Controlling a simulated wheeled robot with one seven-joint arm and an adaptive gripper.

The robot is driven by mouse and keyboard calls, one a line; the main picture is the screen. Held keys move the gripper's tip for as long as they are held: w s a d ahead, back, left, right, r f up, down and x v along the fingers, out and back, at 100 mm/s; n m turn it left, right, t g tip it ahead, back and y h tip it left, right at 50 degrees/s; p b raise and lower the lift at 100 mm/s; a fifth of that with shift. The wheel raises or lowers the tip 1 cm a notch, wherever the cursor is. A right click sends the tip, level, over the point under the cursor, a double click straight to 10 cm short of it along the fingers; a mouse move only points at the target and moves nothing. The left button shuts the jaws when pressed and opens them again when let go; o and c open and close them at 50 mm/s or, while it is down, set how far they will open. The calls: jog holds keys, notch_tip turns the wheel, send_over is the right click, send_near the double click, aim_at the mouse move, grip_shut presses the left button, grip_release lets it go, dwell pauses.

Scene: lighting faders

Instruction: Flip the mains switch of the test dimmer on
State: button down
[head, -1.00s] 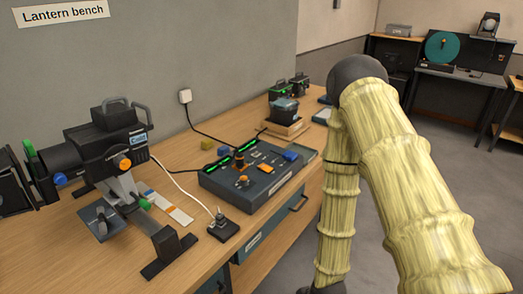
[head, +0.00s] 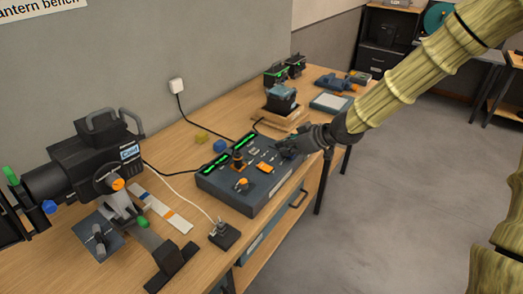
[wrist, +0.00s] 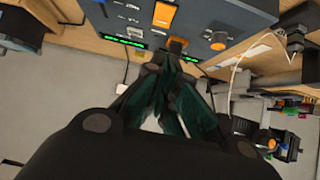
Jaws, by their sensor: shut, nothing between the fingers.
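The dark blue-grey control box (head: 232,191), which looks like the test dimmer, sits on the bench; its panel fills the top of the wrist view (wrist: 240,18). It carries two lit green strips, an orange rocker-like block (head: 264,168), an upright black lever with an orange base (head: 238,162) and an orange knob (head: 241,184). The block also shows in the wrist view (wrist: 163,16). I cannot read which is the mains switch or tell its position. My gripper (head: 284,147) is shut and empty, over the right end of the panel, covering part of it. Contact is unclear.
A small black box with a toggle (head: 223,234) and white cable stands in front left. A lantern (head: 95,165) fills the bench's left. A dark block on a wooden stand (head: 282,104) is behind the panel. Yellow (head: 201,138) and blue (head: 220,146) blocks lie behind it.

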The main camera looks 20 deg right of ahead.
jog(key=shift+w+d+r, duration=0.2)
jog(key=shift+w+r, duration=0.15)
jog(key=shift+r, duration=0.35)
jog(key=p, duration=0.2)
send_over(264, 166)
jog(key=shift+s+d+f, duration=0.1)
jog(key=shift+f, duration=1.4)
jog(key=shift+s+d+f, duration=0.1)
jog(key=shift+f, duration=1.4)
jog(key=shift+w+a+f, duration=0.15)
jog(key=shift+a+f, duration=0.05)
jog(key=shift+f, duration=0.1)
jog(key=shift+w+a+f+p, duration=0.15)
jog(key=shift+f+p, duration=0.3)
jog(key=shift+f, duration=1.35)
jog(key=shift+d+p, duration=0.2)
jog(key=shift+p, duration=0.1)
